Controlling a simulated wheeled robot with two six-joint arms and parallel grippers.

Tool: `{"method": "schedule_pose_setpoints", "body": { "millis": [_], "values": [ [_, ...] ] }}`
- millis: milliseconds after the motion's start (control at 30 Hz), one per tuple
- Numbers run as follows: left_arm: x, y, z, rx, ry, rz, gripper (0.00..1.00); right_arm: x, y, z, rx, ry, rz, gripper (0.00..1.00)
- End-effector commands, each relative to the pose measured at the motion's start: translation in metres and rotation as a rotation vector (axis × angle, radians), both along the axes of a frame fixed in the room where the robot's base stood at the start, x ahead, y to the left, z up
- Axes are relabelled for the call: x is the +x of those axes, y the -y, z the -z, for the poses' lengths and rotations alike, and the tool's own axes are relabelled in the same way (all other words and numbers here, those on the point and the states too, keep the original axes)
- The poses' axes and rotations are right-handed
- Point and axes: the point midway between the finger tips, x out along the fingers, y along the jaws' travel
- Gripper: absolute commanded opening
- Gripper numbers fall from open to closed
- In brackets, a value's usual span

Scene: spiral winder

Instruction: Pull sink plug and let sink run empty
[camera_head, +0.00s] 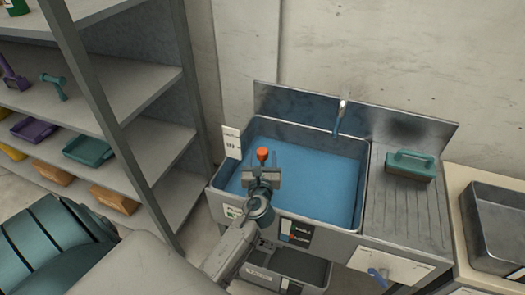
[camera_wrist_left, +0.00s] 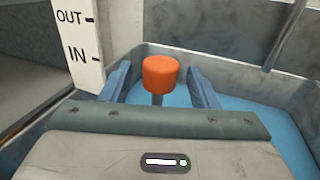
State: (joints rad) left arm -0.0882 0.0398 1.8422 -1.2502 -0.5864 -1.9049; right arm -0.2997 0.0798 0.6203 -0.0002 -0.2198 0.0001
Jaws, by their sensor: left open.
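The sink (camera_head: 362,162) is a metal basin against the wall and holds blue water (camera_head: 318,172). An orange knob (camera_head: 262,153) on a grey stem, which looks like the plug's handle, stands up at the left side of the basin. In the left wrist view the orange knob (camera_wrist_left: 160,74) sits between the two blue-grey fingers of my left gripper (camera_wrist_left: 160,88), with a gap on each side. My left gripper (camera_head: 262,172) is open over the front left of the basin. The stem's lower end is hidden. My right gripper does not show.
A white card (camera_wrist_left: 80,42) marked OUT and IN stands at the basin's left corner. A faucet (camera_head: 340,117) rises at the back. A metal shelf (camera_head: 120,92) stands left, a metal tray (camera_head: 496,225) right.

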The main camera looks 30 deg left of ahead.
Motion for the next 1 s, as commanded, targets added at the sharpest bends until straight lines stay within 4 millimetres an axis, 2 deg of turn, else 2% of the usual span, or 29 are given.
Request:
{"method": "schedule_pose_setpoints", "body": {
  "millis": [200,500,767,800,1000],
  "values": [
    [0.016,-0.010,0.000,-0.001,-0.001,0.000,0.55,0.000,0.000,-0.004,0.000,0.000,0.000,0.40],
    [0.018,-0.011,0.001,-0.001,0.000,0.000,0.55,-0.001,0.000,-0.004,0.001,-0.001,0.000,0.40],
    [0.018,-0.011,0.001,-0.001,0.000,0.000,0.04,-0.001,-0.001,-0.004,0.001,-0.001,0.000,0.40],
    [0.018,-0.011,0.001,-0.001,0.000,0.000,0.00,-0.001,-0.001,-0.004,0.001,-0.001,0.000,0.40],
    [0.018,-0.011,-0.005,-0.001,0.000,0.000,0.00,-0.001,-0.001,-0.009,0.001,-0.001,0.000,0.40]
  ]
}}
